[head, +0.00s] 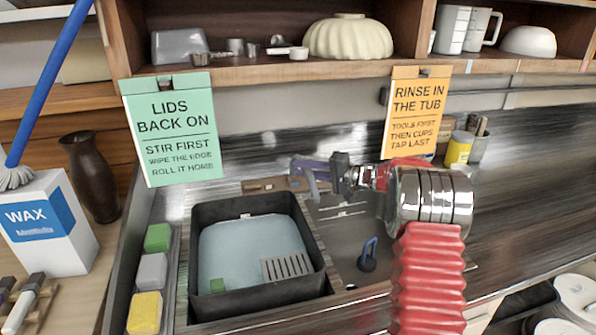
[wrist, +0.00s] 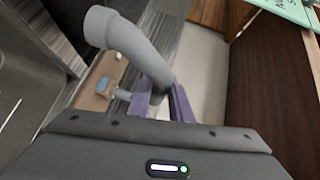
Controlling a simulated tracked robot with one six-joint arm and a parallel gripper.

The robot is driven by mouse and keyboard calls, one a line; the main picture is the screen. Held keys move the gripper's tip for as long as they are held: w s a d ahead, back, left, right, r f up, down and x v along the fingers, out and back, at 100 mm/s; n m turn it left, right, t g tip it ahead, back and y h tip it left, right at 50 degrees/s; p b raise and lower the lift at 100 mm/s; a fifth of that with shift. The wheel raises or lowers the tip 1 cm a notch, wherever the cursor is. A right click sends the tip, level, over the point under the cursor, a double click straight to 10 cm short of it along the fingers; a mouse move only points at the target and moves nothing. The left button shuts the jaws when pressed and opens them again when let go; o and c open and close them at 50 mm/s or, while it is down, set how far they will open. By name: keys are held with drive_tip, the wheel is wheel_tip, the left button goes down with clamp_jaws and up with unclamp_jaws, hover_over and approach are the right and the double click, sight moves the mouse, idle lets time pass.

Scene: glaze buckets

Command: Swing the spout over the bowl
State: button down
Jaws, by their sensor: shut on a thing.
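The grey curved spout (wrist: 128,45) shows in the wrist view, with its rounded end toward the upper left. The purple fingers of my gripper (wrist: 160,102) are shut around its lower part. In the head view my gripper (head: 311,172) is at the back right corner of the dark square wash bowl (head: 250,205), which holds pale bluish water. The spout is small there and partly hidden by the fingers; I cannot tell exactly where its end hangs.
Green, grey and yellow sponges (head: 152,272) lie left of the bowl. A blue-handled tool (head: 368,254) stands at its right. An orange sign (head: 415,112) and a green sign (head: 168,130) hang from the shelf (head: 270,72) behind. The worktop at right is mostly clear.

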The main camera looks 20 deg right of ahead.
drive_tip(key=shift+w+d+f+n+g+y, duration=0.2)
drive_tip(key=shift+d+n+g+y, duration=0.45)
drive_tip(key=shift+d+g, duration=0.25)
drive_tip(key=shift+w+d+f+n+g+y, duration=0.15)
drive_tip(key=shift+d+n+g+y, duration=0.3)
drive_tip(key=shift+d+n+g, duration=0.45)
drive_tip(key=c, duration=1.9)
unclamp_jaws()
drive_tip(key=shift+c, duration=0.2)
drive_tip(key=o, duration=0.3)
drive_tip(key=shift+r, duration=0.15)
drive_tip(key=shift+r, duration=0.1)
drive_tip(key=v, duration=1.3)
drive_tip(key=shift+d, duration=0.4)
